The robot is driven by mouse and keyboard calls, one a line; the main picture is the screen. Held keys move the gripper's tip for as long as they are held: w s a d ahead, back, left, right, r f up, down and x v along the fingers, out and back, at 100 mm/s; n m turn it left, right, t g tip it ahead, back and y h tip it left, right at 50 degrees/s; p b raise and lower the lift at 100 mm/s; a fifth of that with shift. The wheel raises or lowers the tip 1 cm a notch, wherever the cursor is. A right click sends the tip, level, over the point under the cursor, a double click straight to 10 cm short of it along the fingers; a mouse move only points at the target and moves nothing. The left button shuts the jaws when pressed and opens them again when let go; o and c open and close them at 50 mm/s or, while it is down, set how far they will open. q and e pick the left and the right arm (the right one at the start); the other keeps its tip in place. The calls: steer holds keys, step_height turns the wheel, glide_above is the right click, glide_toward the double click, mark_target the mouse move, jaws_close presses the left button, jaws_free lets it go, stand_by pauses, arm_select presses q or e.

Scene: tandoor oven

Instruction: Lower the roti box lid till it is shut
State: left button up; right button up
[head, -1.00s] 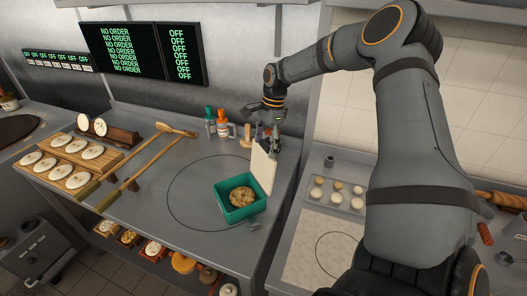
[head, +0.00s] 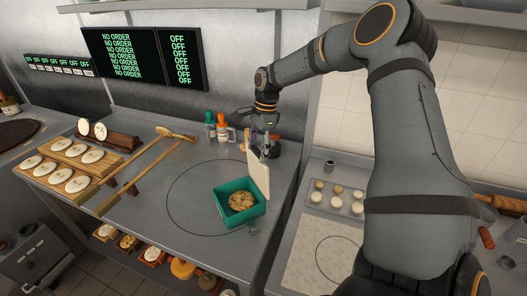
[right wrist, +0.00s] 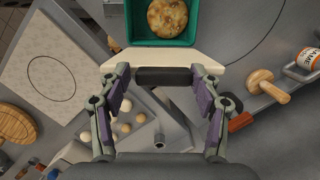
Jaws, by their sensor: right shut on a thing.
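The roti box (head: 224,205) is an open green box with a browned roti (head: 242,201) inside. Its cream lid (head: 259,177) stands raised, nearly upright, at the box's right side. My right gripper (head: 264,146) is at the lid's top edge and is shut on the lid. In the right wrist view my gripper's fingertips (right wrist: 164,77) close on a dark piece at the cream lid's edge (right wrist: 205,66), with the green box (right wrist: 192,40) just beyond. My left gripper is not in view.
Bottles (head: 223,130) stand behind the box. Wooden boards with pale discs (head: 60,172) and long wooden tools (head: 134,175) lie to the left. A tray with dough balls (head: 337,197) lies to the right. The counter around the box is clear.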

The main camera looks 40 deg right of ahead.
steer(key=shift+s+a+f, duration=0.1)
steer(key=shift+a+f, duration=0.1)
steer(key=shift+f, duration=0.1)
steer(key=shift+a+f, duration=0.1)
steer(key=shift+a, duration=0.15)
steer(key=shift+w+a+b, duration=0.15)
steer(key=shift+a+b, duration=0.05)
steer(key=shift+a, duration=0.35)
steer(key=shift+w+a+b, duration=0.15)
steer(key=shift+a+b, duration=0.05)
steer(key=shift+a, duration=0.3)
steer(key=shift+s+d, duration=0.1)
steer(key=shift+d, duration=0.05)
